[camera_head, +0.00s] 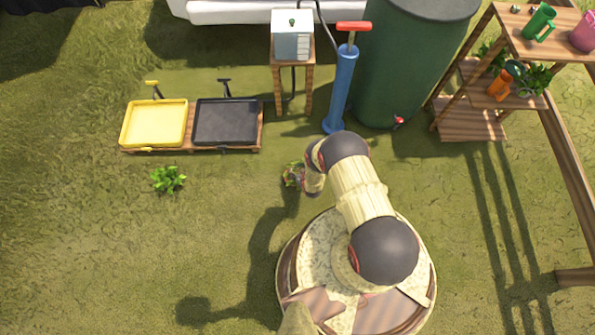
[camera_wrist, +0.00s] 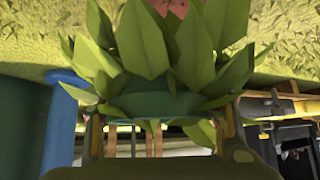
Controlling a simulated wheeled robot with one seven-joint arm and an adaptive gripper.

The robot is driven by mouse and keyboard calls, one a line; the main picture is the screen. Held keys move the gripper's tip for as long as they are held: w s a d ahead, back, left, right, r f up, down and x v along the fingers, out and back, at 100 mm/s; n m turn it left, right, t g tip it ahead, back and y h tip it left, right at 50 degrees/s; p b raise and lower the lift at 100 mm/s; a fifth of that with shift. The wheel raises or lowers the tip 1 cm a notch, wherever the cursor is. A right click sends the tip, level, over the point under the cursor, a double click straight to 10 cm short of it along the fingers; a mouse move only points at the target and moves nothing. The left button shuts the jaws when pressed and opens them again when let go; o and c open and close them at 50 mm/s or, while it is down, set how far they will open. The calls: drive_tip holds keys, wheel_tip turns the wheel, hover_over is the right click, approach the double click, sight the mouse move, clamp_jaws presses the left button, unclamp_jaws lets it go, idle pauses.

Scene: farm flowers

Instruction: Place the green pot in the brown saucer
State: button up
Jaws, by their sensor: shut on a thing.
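The green pot (camera_wrist: 155,105) shows in the wrist view with pointed green leaves and a bit of reddish flower above it. My gripper (camera_wrist: 160,132) has a finger on each side of the pot and is shut on it. In the head view, part of the leafy plant (camera_head: 292,174) shows just left of my arm's end; the pot and fingers are mostly hidden there by my arm. I cannot make out a brown saucer in either view.
A yellow tray (camera_head: 154,123) and a black tray (camera_head: 226,122) stand upper left. A blue pump (camera_head: 342,90), a green barrel (camera_head: 415,60) and a wooden shelf (camera_head: 470,120) stand behind and right. A leafy plant (camera_head: 168,180) is on the grass, otherwise clear at left.

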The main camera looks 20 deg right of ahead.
sight(298, 166)
drive_tip(key=b+x, duration=0.1)
drive_tip(key=x, duration=0.2)
drive_tip(key=shift+w+d+f, duration=0.15)
drive_tip(key=shift+f, duration=0.05)
drive_tip(key=shift+w+f+b, duration=0.1)
drive_tip(key=shift+f+b, duration=0.4)
drive_tip(key=shift+f, duration=0.35)
drive_tip(key=shift+w+f+b, duration=0.15)
drive_tip(key=shift+f+b, duration=0.35)
drive_tip(key=shift+f, duration=0.35)
drive_tip(key=shift+f, duration=0.3)
drive_tip(key=o, duration=1.4)
drive_tip(key=shift+o, duration=0.7)
drive_tip(key=shift+r, duration=0.15)
